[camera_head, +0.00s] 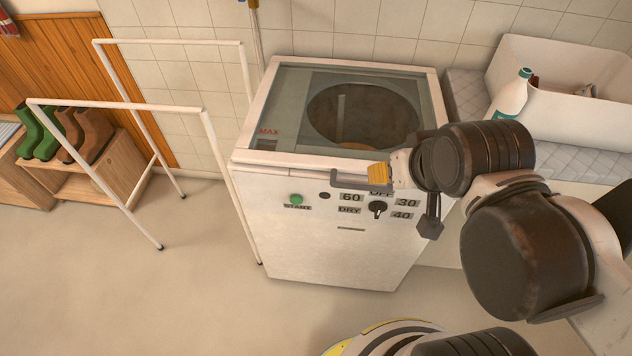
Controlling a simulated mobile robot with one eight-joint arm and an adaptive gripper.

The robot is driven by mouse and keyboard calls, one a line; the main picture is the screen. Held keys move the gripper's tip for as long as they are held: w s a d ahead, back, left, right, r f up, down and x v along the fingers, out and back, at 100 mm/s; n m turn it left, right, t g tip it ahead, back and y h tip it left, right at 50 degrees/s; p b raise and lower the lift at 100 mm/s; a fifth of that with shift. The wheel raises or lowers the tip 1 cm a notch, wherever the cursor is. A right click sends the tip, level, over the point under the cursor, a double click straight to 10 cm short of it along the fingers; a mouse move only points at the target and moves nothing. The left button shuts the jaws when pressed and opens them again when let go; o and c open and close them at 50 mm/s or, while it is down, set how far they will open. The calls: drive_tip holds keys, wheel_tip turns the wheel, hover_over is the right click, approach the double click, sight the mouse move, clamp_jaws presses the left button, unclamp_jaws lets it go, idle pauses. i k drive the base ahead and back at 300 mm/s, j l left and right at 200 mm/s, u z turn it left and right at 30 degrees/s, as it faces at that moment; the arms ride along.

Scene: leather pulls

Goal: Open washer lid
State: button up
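The washer (325,235) is a white top-loading machine standing against the tiled wall. Its lid (292,92) is a see-through panel in a white frame and lies flat on the top. The round drum opening shows through the lid. The front panel has a green start button, a dark knob and number labels.
A white drying rack (206,112) stands left of the washer. Boots (88,130) sit on a wooden bench further left. A white basin (560,95) and a white bottle (511,97) are on the right. The floor in front is clear.

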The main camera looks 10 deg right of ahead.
sight(243, 153)
drive_tip(key=i+j, duration=0.1)
drive_tip(key=j, duration=0.95)
drive_tip(key=i+j, duration=0.15)
drive_tip(key=j, duration=0.35)
